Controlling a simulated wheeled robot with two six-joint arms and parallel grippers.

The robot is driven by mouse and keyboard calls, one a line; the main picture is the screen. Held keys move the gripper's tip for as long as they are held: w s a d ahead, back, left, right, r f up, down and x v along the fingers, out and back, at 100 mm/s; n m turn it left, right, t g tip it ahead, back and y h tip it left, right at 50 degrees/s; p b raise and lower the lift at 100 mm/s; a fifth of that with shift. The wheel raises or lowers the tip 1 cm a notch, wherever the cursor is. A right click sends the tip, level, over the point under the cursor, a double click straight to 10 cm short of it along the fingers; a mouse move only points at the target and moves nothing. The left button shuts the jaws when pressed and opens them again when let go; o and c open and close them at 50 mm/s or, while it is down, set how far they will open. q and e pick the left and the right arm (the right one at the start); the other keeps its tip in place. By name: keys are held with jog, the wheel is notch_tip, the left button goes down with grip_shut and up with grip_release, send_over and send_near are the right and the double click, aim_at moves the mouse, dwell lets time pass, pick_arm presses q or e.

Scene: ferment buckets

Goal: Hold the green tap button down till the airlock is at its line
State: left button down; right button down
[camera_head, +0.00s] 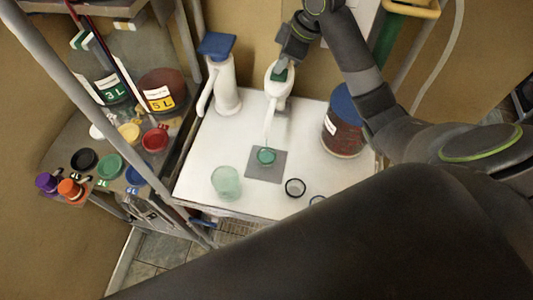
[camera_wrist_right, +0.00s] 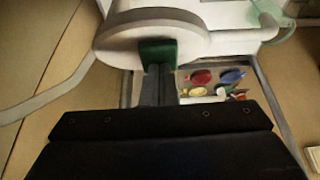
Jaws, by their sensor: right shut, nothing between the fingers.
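The white tap (camera_head: 279,90) stands at the back of the white table, with its green button (camera_head: 281,75) on top. My right gripper (camera_head: 280,65) comes down onto the button with its fingers shut and empty. In the right wrist view the fingertips (camera_wrist_right: 158,70) meet the green button (camera_wrist_right: 158,51) and seem to touch it; how far it is pressed I cannot tell. The small green airlock (camera_head: 266,156) stands under the spout on a grey mat (camera_head: 263,175). A thin pale streak shows between spout and airlock. Its line and level are too small to read. My left gripper is not in view.
A white dispenser with a blue top (camera_head: 219,75) stands left of the tap. A pale green cup (camera_head: 226,183) and a dark ring (camera_head: 295,187) are near the front. A blue-lidded bucket (camera_head: 344,125) stands right. A rack (camera_head: 104,125) with buckets and coloured lids is left.

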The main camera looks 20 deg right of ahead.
jog(key=shift+f, duration=0.1)
jog(key=shift+r+p, duration=1.25)
jog(key=shift+r, duration=1.8)
